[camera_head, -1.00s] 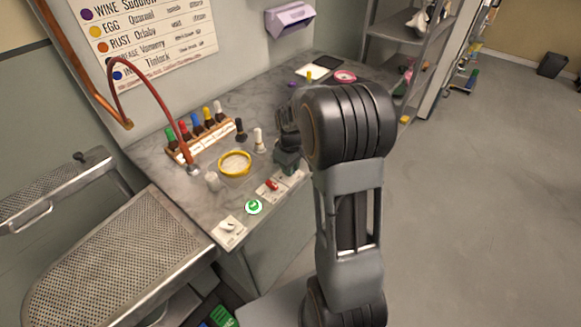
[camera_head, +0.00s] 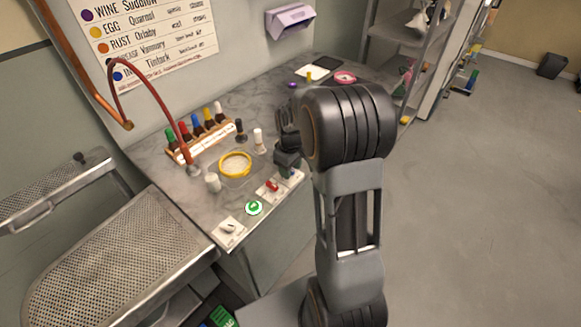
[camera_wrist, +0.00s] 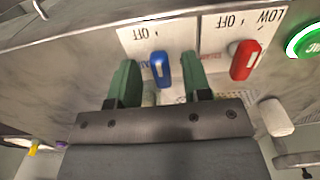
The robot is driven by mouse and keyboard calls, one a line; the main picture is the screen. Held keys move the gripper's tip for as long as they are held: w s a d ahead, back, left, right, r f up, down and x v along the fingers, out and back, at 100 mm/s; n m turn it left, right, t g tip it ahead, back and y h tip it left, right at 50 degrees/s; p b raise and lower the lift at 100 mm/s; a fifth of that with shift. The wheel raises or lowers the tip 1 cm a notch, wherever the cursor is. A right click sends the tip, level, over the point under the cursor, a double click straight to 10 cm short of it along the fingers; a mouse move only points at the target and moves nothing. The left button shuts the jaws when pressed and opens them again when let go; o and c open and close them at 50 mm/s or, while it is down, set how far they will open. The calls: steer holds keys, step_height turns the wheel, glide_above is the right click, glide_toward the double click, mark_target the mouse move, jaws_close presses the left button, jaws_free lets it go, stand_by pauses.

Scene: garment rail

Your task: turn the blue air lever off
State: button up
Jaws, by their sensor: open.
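The blue air lever (camera_wrist: 160,69) shows in the wrist view on a white plate (camera_wrist: 140,36) printed OFF. My gripper (camera_wrist: 161,82) has two green fingers, one on each side of the blue lever, with a gap visible around it. The fingers are open and hold nothing. In the head view my gripper (camera_head: 288,163) is low over the front edge of the bench, and the blue lever is largely hidden there by my gripper and arm.
A red lever (camera_wrist: 245,60) stands on the adjoining plate, close to one finger. A glowing green button (camera_wrist: 305,42) lies beyond it. On the bench are a yellow-rimmed dish (camera_head: 235,163), a bottle rack (camera_head: 205,143) and a white knob (camera_head: 229,228).

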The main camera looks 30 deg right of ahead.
step_height(320, 180, up, 14)
stand_by(0.6)
steer(key=shift+f, duration=0.1)
stand_by(0.4)
